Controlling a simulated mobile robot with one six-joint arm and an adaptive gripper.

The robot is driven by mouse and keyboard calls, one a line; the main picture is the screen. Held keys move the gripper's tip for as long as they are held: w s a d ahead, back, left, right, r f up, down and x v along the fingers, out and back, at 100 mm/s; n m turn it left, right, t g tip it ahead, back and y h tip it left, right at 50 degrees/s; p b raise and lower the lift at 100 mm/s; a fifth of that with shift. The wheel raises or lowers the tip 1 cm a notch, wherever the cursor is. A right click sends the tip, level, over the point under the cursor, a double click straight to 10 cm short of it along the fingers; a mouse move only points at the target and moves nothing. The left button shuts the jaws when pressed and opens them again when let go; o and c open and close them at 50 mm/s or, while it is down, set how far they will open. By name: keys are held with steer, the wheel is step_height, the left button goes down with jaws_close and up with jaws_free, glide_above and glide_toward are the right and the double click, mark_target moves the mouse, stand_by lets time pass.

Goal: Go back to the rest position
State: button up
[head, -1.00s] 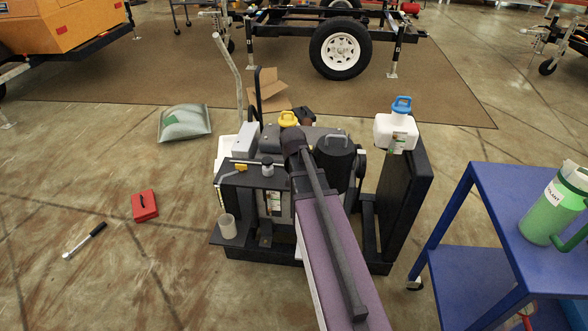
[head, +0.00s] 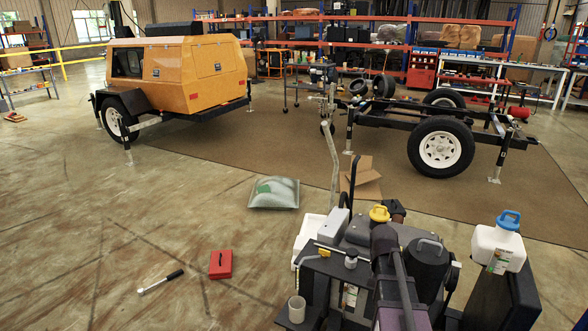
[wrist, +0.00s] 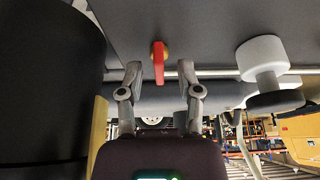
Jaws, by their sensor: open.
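My gripper (wrist: 160,74) is open in the wrist view, its two grey fingers apart. Between and just beyond the fingertips is a red lever (wrist: 159,62) on a dark grey surface (wrist: 205,25). I cannot tell whether the fingers touch anything, but nothing shows gripped. In the head view my purple and black arm reaches over the machine cart at the bottom right, and the gripper itself cannot be made out.
The cart carries a yellow-capped item (head: 379,214), a white jug with a blue cap (head: 498,243) and a beige cup (head: 297,309). A red box (head: 220,264) and a ratchet (head: 160,283) lie on the floor. An orange trailer (head: 180,75) stands behind; the left floor is mostly clear.

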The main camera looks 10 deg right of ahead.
steer(key=shift+s+a+r, duration=0.2)
steer(key=shift+s+a, duration=0.05)
steer(key=shift+s, duration=0.1)
steer(key=shift+s+a+r+n+g+p, duration=0.25)
steer(key=shift+s+a+p, duration=0.1)
steer(key=shift+s+a, duration=0.15)
steer(key=shift+s+a+r+n+g+p, duration=0.15)
steer(key=shift+s+a+g+p, duration=0.1)
steer(key=shift+s+a+p, duration=0.25)
steer(key=s+a+f+n+g+y+b, duration=0.1)
steer(key=s+a+n, duration=0.3)
steer(key=a, duration=0.5)
steer(key=s+a+f+n+g+y+b, duration=0.1)
steer(key=s+a+f+n+g, duration=0.1)
steer(key=s+a, duration=0.55)
step_height(320, 180, up, 29)
steer(key=p, duration=2.8)
steer(key=shift+w+a+f, duration=0.2)
steer(key=shift+w+a, duration=0.15)
steer(key=shift+w, duration=0.05)
steer(key=shift+d, duration=0.1)
